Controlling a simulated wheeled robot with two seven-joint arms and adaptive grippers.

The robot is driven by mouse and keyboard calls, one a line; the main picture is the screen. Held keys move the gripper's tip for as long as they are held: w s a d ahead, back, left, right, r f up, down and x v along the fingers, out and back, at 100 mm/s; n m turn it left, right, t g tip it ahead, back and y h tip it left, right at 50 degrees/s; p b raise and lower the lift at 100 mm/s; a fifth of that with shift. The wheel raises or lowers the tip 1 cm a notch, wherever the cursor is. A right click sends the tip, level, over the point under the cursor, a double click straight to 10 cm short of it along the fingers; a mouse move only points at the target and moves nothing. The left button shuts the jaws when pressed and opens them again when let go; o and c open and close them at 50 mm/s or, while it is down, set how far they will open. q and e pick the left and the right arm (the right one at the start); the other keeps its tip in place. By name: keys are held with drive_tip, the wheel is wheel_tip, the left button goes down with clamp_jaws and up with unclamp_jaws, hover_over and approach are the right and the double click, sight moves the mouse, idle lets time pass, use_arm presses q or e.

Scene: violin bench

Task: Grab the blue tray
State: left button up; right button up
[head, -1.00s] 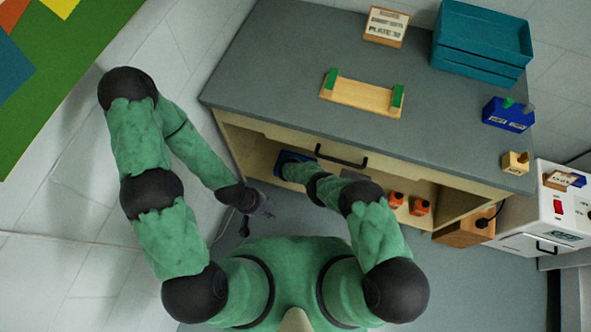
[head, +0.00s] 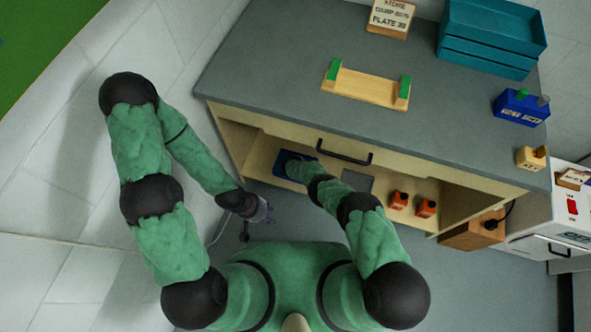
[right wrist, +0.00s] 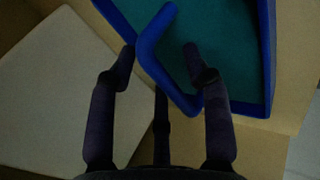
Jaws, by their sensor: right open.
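The blue tray (head: 283,158) sits in the bench's lower shelf, mostly hidden by my right arm in the head view. In the right wrist view the tray (right wrist: 225,40) shows a blue rim, a teal inside and a bent blue handle (right wrist: 146,45). My right gripper (right wrist: 158,52) is open, with its fingers on either side of part of the handle and no clear grip on it. My left gripper (head: 264,212) hangs beside the bench's left front, away from the tray, small and dark; its jaws are unclear.
The grey bench top (head: 280,60) and a dark drawer handle (head: 343,153) are above the shelf. Orange items (head: 399,200) stand on the shelf to the right. A pale flat panel (right wrist: 60,95) lies left of the tray in the wrist view.

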drive_tip(key=shift+c, duration=0.2)
clamp_jaws()
drive_tip(key=shift+w, duration=0.1)
drive_tip(key=shift+r, duration=0.1)
